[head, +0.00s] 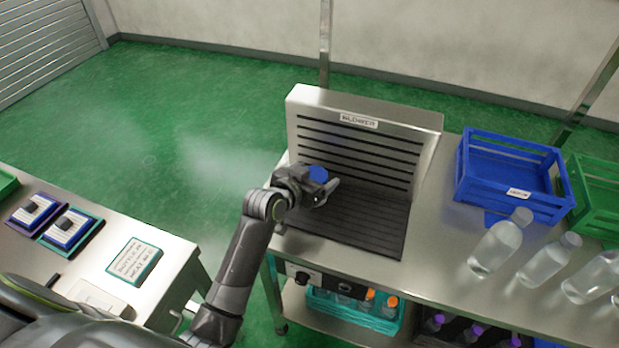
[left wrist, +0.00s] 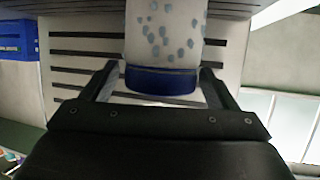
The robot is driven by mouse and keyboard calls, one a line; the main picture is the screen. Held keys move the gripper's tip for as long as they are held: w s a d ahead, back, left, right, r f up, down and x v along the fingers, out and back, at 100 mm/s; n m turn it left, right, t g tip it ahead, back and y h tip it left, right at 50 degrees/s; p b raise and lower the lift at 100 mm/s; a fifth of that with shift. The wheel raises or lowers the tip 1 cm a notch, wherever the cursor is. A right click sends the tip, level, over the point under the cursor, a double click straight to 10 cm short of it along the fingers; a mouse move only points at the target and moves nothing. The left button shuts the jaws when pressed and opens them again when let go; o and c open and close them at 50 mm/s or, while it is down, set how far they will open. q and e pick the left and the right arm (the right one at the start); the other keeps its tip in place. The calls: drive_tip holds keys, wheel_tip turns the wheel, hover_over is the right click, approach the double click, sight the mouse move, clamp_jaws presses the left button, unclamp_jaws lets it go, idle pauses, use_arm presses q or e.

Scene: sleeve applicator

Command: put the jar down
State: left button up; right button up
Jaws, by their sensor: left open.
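The jar shows in the left wrist view as a pale body (left wrist: 165,35) with grey-blue spots and a dark blue lid (left wrist: 160,80). In the head view only its blue lid (head: 318,173) shows clearly; my gripper hides the body. The jar is at the slatted metal blower stand (head: 352,148), above or on its dark ribbed base (head: 365,220). My left gripper (head: 326,190) is open, with its fingers (left wrist: 160,88) on either side of the lid. Whether a finger touches it, I cannot tell. My right gripper is out of view.
A blue crate (head: 510,170) and a green crate (head: 598,195) stand right of the blower. Several clear bottles (head: 500,245) stand in front of them on the steel table. A teal crate (head: 355,308) of bottles sits below. A side table (head: 150,235) is at left.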

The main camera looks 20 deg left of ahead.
use_arm(q)
drive_tip(key=v, duration=1.2)
drive_tip(key=shift+b, duration=0.45)
drive_tip(key=shift+r, duration=0.1)
drive_tip(key=s+a+f+n+g+y, duration=0.1)
drive_tip(key=s+a+f+g+y, duration=0.2)
drive_tip(key=s, duration=0.6)
drive_tip(key=s+a+f+n+g+y, duration=0.1)
drive_tip(key=s+a+f+g, duration=0.25)
drive_tip(key=s+f, duration=0.4)
drive_tip(key=s+a+f+n+g+y, duration=0.1)
drive_tip(key=s+a+f+n+g, duration=0.2)
drive_tip(key=s, duration=0.7)
wheel_tip(320, 180, down, 24)
drive_tip(key=a+m+g, duration=0.1)
drive_tip(key=a, duration=0.1)
drive_tip(key=s+d+f+g, duration=0.1)
drive_tip(key=s+f, duration=1.3)
drive_tip(key=f, duration=0.2)
drive_tip(key=shift+s+f+h, duration=0.25)
drive_tip(key=shift+s+h, duration=0.05)
drive_tip(key=shift+s, duration=0.1)
